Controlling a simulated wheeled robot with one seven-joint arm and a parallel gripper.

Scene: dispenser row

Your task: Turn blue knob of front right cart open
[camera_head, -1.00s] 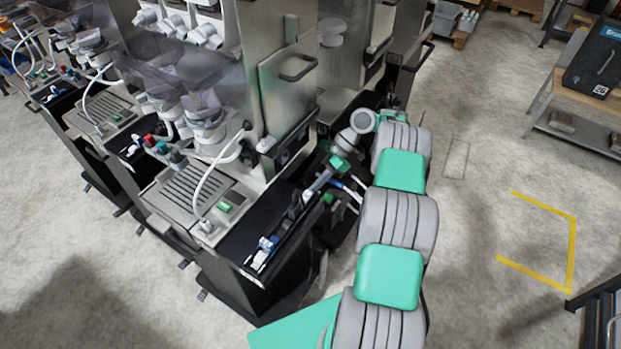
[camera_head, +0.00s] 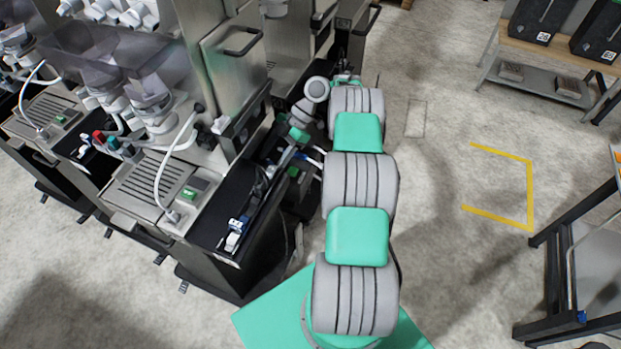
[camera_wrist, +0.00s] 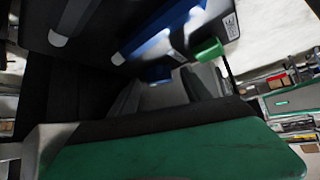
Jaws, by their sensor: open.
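The front right cart (camera_head: 225,262) is the dark dispenser cart nearest me, with a black tray top. A long blue part (camera_wrist: 160,30) with a silvery rounded end crosses the top of the wrist view; I take it for the blue knob's lever, but its turn position is unclear. In the head view, a small blue part (camera_head: 312,160) shows beside my arm at the cart's right side. My gripper (camera_head: 274,170) is open at that side, its fingertips mostly hidden. Its green housing fills the bottom of the wrist view. I cannot tell whether it touches the blue part.
A grey bar (camera_wrist: 72,22) and a small green block (camera_wrist: 208,50) are close to the blue part. Blue and white fittings (camera_head: 235,232) lie on the tray. A shelf (camera_head: 540,80) and a dark bench (camera_head: 575,260) stand right. The floor between is clear.

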